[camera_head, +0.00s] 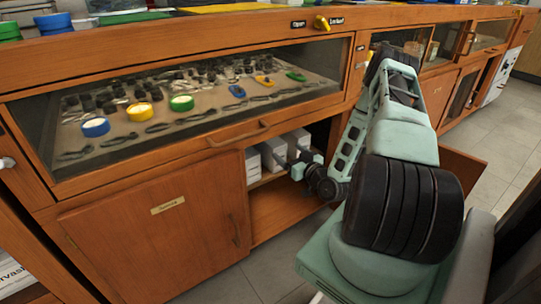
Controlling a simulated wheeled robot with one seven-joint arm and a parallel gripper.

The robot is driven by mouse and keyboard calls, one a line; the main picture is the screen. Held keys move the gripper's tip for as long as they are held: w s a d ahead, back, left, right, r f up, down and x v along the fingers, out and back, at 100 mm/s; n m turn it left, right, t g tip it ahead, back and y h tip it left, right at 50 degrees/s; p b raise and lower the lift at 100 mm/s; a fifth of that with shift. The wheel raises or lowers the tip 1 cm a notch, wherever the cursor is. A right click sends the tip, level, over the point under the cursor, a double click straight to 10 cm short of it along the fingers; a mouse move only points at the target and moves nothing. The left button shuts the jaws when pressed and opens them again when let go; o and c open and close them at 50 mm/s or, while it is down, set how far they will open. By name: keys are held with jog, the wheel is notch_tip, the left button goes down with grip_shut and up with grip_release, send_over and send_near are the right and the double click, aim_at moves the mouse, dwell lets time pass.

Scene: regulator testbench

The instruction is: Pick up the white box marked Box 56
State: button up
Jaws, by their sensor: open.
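Several white boxes stand side by side inside the open cabinet under the glass-fronted drawer. One white box (253,164) is at the left, another white box (271,153) is beside it, and a third white box (297,139) is at the right. Their markings are too small to read, so I cannot tell which is Box 56. My gripper (299,167) is at the cabinet opening, in front of the right-hand boxes, and partly covers them. It is open. I cannot tell whether its fingers touch or straddle a box.
The wooden drawer front (200,144) lies just above the opening. A closed cabinet door (160,240) is to the left, and an open door (462,174) stands out behind my arm at the right. The lower cabinet floor (285,210) looks clear.

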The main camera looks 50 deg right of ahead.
aim_at(275, 141)
jog(key=x, duration=0.3)
jog(key=shift+w+b, duration=0.2)
jog(key=shift+b, duration=0.15)
jog(key=b+x, duration=0.2)
jog(key=x, duration=0.2)
jog(key=shift+w+f+b, duration=0.1)
jog(key=shift+w+b, duration=0.2)
jog(key=shift+w, duration=0.4)
jog(key=shift+c, duration=0.3)
jog(key=c, duration=1.5)
